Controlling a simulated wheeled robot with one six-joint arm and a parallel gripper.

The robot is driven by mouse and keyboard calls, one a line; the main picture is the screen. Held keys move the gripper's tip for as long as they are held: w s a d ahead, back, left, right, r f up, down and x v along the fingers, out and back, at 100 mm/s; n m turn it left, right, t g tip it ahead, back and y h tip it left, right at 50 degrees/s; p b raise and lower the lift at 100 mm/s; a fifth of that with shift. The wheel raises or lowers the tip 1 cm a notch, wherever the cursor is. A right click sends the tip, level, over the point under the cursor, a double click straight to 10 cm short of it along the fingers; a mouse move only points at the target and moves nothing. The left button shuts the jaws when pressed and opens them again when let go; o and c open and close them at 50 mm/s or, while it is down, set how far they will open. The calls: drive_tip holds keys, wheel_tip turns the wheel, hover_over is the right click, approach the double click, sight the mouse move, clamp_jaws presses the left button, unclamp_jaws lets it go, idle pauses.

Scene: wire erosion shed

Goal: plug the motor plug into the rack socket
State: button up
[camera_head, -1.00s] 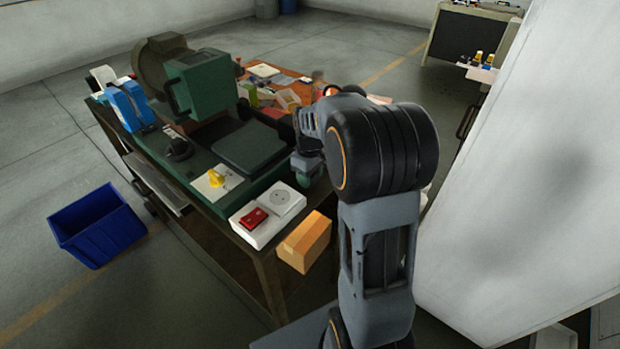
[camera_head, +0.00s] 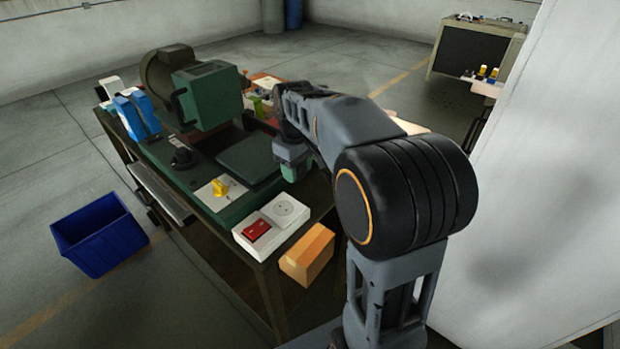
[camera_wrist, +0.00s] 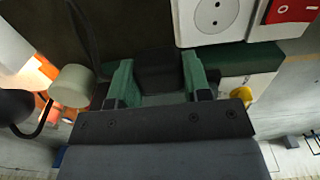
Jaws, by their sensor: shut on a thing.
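The rack socket (camera_head: 285,210) is a round outlet in a white box at the near corner of the bench, beside a red switch (camera_head: 257,231). In the wrist view, the socket (camera_wrist: 213,14) is at the top, right of centre, beyond the fingers. My gripper (camera_head: 294,168) is above the bench's right side, behind the socket box and apart from it. In the wrist view, the green fingers of my gripper (camera_wrist: 160,84) are shut on a dark block (camera_wrist: 158,70), which appears to be the motor plug. Its pins are not visible.
An orange-brown box (camera_head: 307,254) stands right beside the socket box. A green motor machine (camera_head: 207,92), a dark flat plate (camera_head: 250,157) and a yellow knob (camera_head: 219,188) are on the bench. A blue bin (camera_head: 98,233) is on the floor at left. A pale panel fills the right.

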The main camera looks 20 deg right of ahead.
drive_tip(key=s+a+r, duration=0.1)
drive_tip(key=a+r, duration=0.2)
drive_tip(key=a, duration=0.5)
drive_tip(key=shift+s+a+r+b, duration=0.2)
drive_tip(key=shift+a+r+b, duration=0.1)
drive_tip(key=shift+r+b, duration=0.05)
